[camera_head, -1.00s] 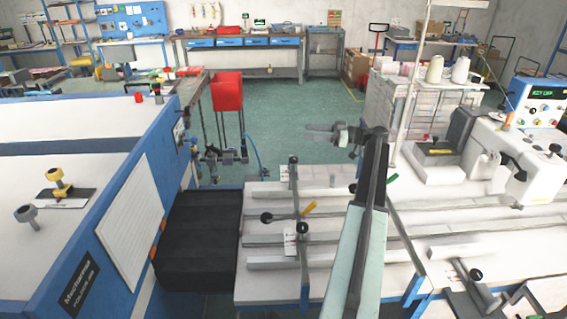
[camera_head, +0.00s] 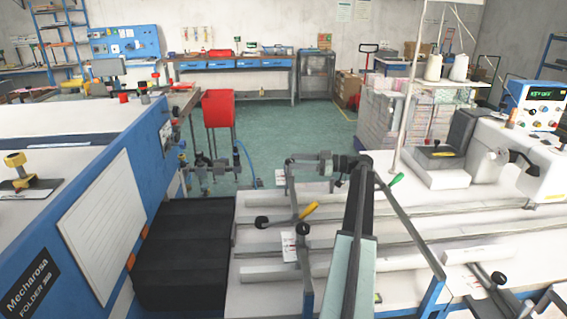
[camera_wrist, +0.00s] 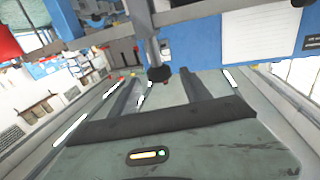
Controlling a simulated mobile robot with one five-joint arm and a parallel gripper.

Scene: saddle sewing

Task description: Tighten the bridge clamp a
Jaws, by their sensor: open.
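A bridge clamp with a black ball knob (camera_wrist: 160,74) on a grey post and crossbar shows in the wrist view. The knob appears between my finger ends, apparently just beyond them; I cannot tell whether they touch. My gripper (camera_head: 300,165) is open and empty, pointing left above the white sewing table (camera_head: 262,300). Its spread dark fingers also show in the wrist view (camera_wrist: 160,80). Nearer in the head view, black knobs (camera_head: 262,222) and (camera_head: 303,229) sit on clamp bars beside a yellow handle (camera_head: 308,210). White labels (camera_head: 290,247) are unreadable, so I cannot tell which clamp is a.
A blue and white folder machine (camera_head: 95,215) stands at left, with a black bellows block (camera_head: 185,250) beside it. A red bin (camera_head: 217,108) is behind. The sewing head (camera_head: 510,150) is at right. Long rails (camera_head: 420,215) cross the table. My arm hides part of it.

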